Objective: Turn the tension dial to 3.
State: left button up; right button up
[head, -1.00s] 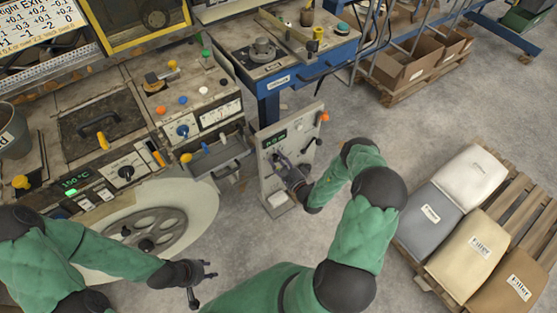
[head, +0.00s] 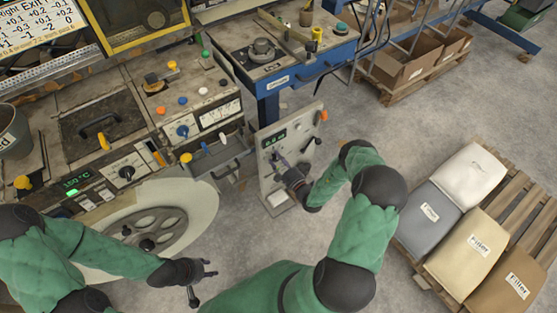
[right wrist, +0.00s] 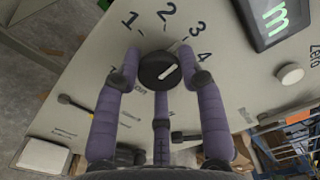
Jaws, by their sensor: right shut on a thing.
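The tension dial (right wrist: 159,70) is a round black knob with a white pointer line on a pale upright panel (head: 279,181). Numbers 1 to 4 are printed around it. In the head view, my right gripper (head: 284,166) is at the panel and hides the dial. My left gripper (head: 205,280) is open and empty beside the large pale wheel housing.
A green-lit display (right wrist: 278,14) and a white button (right wrist: 290,74) sit right of the dial. Black levers (right wrist: 75,106) are on the panel below. A blue workbench (head: 300,68) stands behind the panel. Filler sacks (head: 470,246) lie on a pallet at the right, with clear floor between.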

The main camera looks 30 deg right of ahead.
jog(key=shift+w+a+r, duration=0.1)
jog(key=shift+a+r, duration=0.05)
jog(key=shift+a, duration=0.15)
jog(key=o, duration=1.1)
jog(key=shift+a, duration=0.15)
jog(key=shift+s+d, duration=0.2)
jog(key=shift+s, duration=0.2)
jog(key=s, duration=1.1)
jog(key=shift+s+d, duration=0.1)
jog(key=shift+d, duration=0.25)
